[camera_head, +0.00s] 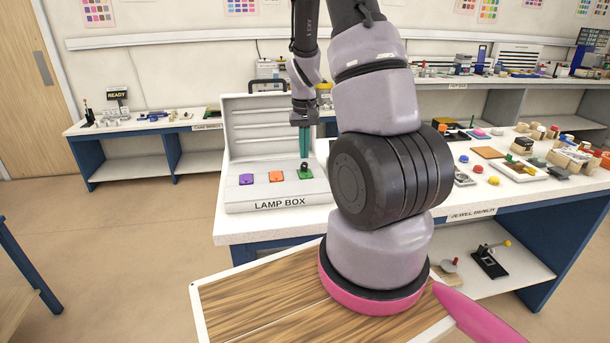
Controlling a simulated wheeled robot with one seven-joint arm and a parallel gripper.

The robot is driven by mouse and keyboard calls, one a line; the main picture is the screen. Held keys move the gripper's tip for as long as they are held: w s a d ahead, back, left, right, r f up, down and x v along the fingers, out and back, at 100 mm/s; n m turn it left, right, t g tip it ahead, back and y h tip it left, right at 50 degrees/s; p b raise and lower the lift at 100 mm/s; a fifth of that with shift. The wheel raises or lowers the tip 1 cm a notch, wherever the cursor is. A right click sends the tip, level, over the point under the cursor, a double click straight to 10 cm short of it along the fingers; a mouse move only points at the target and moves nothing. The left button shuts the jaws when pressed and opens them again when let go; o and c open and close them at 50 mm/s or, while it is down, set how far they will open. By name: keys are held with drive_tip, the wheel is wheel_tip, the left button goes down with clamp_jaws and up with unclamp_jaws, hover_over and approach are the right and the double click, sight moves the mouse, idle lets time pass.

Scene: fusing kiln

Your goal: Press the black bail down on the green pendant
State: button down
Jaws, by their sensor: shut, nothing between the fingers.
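The green pendant (306,175) lies at the right end of a row on the pale ledge of the lamp box (250,205). A small black bail (304,166) sits at the top of the green pendant. My gripper (304,156) points straight down just above the black bail, with its teal fingers together and nothing between them. Whether the fingertips touch the bail cannot be told at this size. An orange pendant (275,177) and a purple pendant (246,179) lie to the left in the same row.
The lamp box has a raised ribbed back panel (262,125) behind the pendants. To the right, the jewel bench (475,213) carries several trays, blocks and small coloured pieces. My arm hides part of the bench right of the lamp box.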

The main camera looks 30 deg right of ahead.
drive_tip(key=shift+f, duration=0.8)
idle(0.5)
drive_tip(key=shift+r, duration=0.1)
idle(0.7)
drive_tip(key=shift+r, duration=3.4)
drive_tip(key=s+a+r+t+y, duration=0.1)
drive_tip(key=s+a+r+t, duration=0.2)
drive_tip(key=r, duration=0.5)
drive_tip(key=s+a+r+t, duration=0.1)
drive_tip(key=s+a+r, duration=0.3)
drive_tip(key=r, duration=0.5)
drive_tip(key=s+a+r+t, duration=0.1)
drive_tip(key=s+a+r, duration=0.2)
drive_tip(key=s, duration=0.3)
drive_tip(key=s+a+r+m+t+y, duration=0.1)
drive_tip(key=s+a+r+t, duration=0.1)
drive_tip(key=s+r, duration=0.3)
drive_tip(key=shift+s+a+r, duration=0.2)
drive_tip(key=shift+s+a, duration=0.5)
drive_tip(key=shift+s, duration=0.15)
